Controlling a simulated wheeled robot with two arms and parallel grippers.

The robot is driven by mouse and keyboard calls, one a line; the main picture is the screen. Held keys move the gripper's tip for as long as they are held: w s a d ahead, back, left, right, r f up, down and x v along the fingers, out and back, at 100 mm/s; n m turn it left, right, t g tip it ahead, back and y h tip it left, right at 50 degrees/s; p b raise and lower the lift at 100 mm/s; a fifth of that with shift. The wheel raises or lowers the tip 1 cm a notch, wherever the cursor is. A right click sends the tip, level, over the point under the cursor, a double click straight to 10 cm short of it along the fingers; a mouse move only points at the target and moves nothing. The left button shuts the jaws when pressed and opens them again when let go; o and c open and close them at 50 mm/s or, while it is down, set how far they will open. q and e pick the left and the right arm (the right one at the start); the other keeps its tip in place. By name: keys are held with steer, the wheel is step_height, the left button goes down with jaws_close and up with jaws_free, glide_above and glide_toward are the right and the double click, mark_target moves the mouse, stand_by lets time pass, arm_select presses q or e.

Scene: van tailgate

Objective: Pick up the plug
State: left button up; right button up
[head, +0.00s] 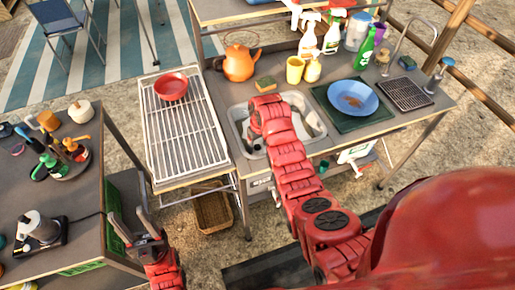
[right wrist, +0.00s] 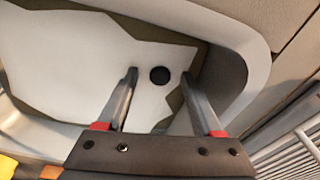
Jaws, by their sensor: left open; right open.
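A small dark round disc (right wrist: 159,76) lies on the pale floor of the sink basin in the right wrist view. It looks like the plug, but I cannot tell it from a drain hole. My right gripper (right wrist: 159,86) is open, with its fingertips either side of the disc in the picture; nothing is between them, and their height above it is unclear. My left gripper (head: 130,228) is open and empty beside the left-hand table.
Left of the sink is a wire drying rack (head: 185,135) with a red bowl (head: 171,87). The basin walls surround my right gripper.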

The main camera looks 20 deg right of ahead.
steer(key=shift+w+f, duration=0.1)
steer(key=shift+f, duration=0.15)
jaws_close()
steer(key=shift+r, duration=0.15)
stand_by(0.4)
